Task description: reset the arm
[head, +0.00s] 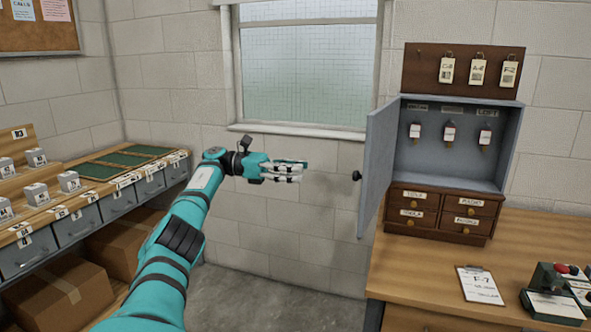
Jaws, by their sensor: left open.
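My left arm, teal with dark bands, reaches in from the bottom left. Its gripper (304,170) is open and empty in mid-air, pointing right, in front of the block wall below the window. The gripper is apart from the open cabinet door (378,167), which stands to its right with a dark knob (356,176) on its edge. My right gripper is not in the head view.
A clipboard (480,284) lies there. A shelf with grey drawers (72,226) and cardboard boxes (62,300) runs along the left. Floor between is clear.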

